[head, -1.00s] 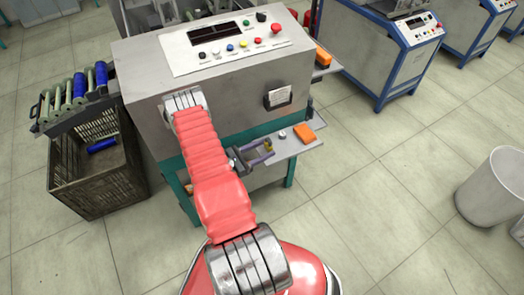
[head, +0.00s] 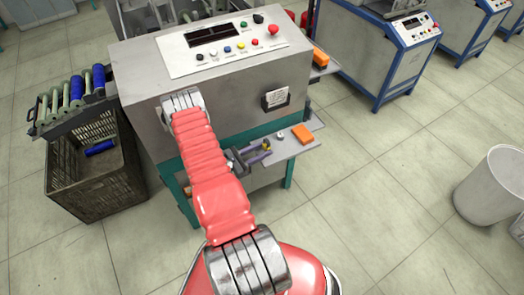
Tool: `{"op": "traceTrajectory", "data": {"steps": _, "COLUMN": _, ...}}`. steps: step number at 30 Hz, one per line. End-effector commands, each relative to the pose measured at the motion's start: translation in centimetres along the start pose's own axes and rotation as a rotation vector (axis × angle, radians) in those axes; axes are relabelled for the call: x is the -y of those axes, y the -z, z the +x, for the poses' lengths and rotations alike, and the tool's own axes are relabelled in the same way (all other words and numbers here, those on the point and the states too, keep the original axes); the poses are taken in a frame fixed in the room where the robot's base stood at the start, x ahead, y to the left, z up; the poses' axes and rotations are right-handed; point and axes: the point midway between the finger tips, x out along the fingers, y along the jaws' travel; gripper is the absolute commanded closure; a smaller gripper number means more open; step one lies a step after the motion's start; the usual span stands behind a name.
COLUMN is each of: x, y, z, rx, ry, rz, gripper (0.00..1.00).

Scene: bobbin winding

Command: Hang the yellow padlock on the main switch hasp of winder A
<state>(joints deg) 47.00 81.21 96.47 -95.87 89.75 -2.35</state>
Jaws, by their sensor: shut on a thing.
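My gripper (head: 262,151) is low in front of the grey winder (head: 215,90), over the shelf on its front side. Its jaws are shut on a small yellow thing (head: 266,145), which looks like the yellow padlock. Most of the padlock is hidden by the fingers, and its shackle cannot be made out. A small dark-framed box with a pale label (head: 277,98) is on the winder's front face, above and right of my gripper. I cannot make out the hasp.
An orange block (head: 302,133) and a small round pale thing (head: 280,135) lie on the shelf (head: 285,148) close to my gripper. A dark crate (head: 95,185) and a spool rack (head: 72,100) stand at left. A bin (head: 490,188) stands on open floor at right.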

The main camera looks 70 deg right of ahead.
Motion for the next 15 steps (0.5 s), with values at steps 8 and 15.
{"op": "traceTrajectory", "data": {"steps": 8, "x": -0.1, "y": -2.4, "z": 0.0, "rx": 0.001, "ry": 0.000, "rz": 0.002, "gripper": 0.95}}
{"op": "traceTrajectory", "data": {"steps": 15, "x": -0.1, "y": -4.3, "z": -0.1, "rx": 0.001, "ry": -0.001, "rz": 0.002, "gripper": 0.95}}
